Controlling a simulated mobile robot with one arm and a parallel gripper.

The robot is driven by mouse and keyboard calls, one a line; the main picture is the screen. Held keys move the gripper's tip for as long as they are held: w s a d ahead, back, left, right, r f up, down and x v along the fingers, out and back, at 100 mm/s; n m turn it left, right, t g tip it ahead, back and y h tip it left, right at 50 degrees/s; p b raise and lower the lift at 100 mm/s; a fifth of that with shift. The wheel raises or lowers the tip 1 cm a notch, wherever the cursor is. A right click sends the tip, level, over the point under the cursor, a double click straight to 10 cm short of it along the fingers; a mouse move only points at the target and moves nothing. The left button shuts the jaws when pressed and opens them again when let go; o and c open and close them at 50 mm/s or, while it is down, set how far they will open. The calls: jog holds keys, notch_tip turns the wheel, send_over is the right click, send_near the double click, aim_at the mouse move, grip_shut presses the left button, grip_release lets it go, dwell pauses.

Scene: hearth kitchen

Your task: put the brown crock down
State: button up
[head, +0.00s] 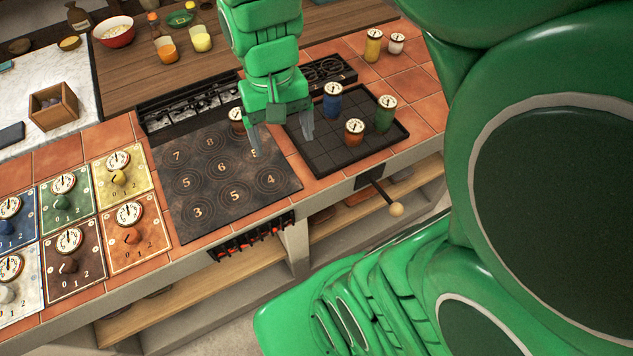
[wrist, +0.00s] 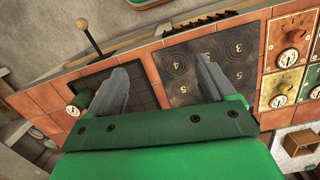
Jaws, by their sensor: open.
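A brown crock (head: 237,118) with a white dial on top stands at the back of the dark hot plate (head: 213,207), on the side nearest my gripper and partly hidden by it. My gripper (head: 279,132) is open, with its fingers pointing down above the gap between the hot plate and the black tray (head: 308,148). Nothing shows between its fingers in the wrist view (wrist: 165,80). The crock is not clearly seen in the wrist view.
The black tray holds a blue crock (head: 333,98), an orange crock (head: 354,132) and a green crock (head: 384,113). A yellow crock (head: 373,46) and a white crock (head: 396,43) stand on the tiles behind. Dial panels (head: 70,254) lie at left. The hot plate's front is clear.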

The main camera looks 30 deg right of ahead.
jog(key=s+n, duration=0.1)
jog(key=s, duration=1.1)
jog(key=shift+n, duration=0.3)
jog(key=shift+o, duration=0.2)
jog(key=shift+d+f, duration=0.1)
jog(key=shift+o, duration=1.3)
jog(key=shift+w, duration=0.1)
jog(key=shift+w+r, duration=0.2)
jog(key=shift+w, duration=0.15)
jog(key=w+r+m, duration=0.4)
jog(key=w+m, duration=0.2)
jog(key=w, duration=0.8)
jog(key=w+a+r+m+t, duration=0.1)
jog(key=w+r+m, duration=0.4)
jog(key=w, duration=0.8)
jog(key=w+r+m, duration=0.3)
jog(key=w+m, duration=0.4)
jog(key=w, duration=0.7)
jog(key=shift+a+f, duration=0.1)
jog(key=shift+f, duration=5.15)
